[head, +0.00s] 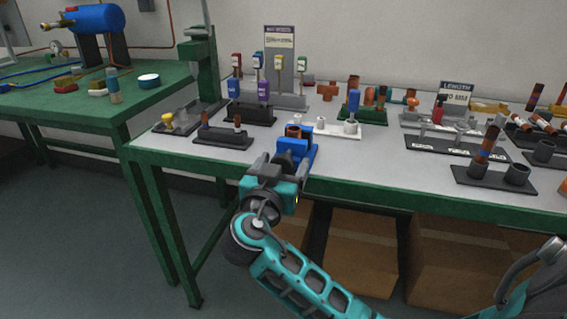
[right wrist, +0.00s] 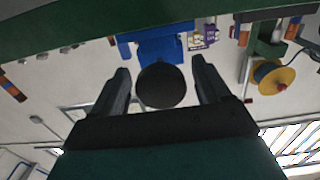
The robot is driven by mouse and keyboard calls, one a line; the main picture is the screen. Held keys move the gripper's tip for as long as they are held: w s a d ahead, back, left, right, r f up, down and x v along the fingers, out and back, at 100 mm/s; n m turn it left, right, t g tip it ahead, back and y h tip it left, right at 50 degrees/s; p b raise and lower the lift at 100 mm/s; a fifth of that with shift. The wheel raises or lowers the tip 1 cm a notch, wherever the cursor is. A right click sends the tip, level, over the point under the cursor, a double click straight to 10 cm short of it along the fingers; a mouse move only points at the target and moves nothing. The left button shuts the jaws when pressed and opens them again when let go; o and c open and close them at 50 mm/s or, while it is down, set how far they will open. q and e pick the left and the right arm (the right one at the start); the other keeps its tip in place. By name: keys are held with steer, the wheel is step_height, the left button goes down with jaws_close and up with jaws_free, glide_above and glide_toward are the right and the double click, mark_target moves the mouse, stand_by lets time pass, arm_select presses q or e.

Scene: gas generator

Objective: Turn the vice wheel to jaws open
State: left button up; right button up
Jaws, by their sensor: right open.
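The blue vice (head: 296,146) stands at the front edge of the workbench (head: 370,182), with a brown pipe piece (head: 293,131) at its top. In the right wrist view the blue vice (right wrist: 158,49) shows behind its round dark wheel (right wrist: 161,87). My right gripper (head: 281,166) is in front of the vice. Its fingers are open, one on each side of the wheel in the right wrist view (right wrist: 160,68), with gaps visible. In the head view the gripper hides the wheel. I cannot tell how far apart the vice jaws are. My left gripper is not in view.
A tray (head: 455,145) and a socket stand (head: 493,178) lie right. Cardboard boxes (head: 362,250) stand under the bench.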

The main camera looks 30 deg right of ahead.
steer(key=c, duration=1)
steer(key=shift+o, duration=0.2)
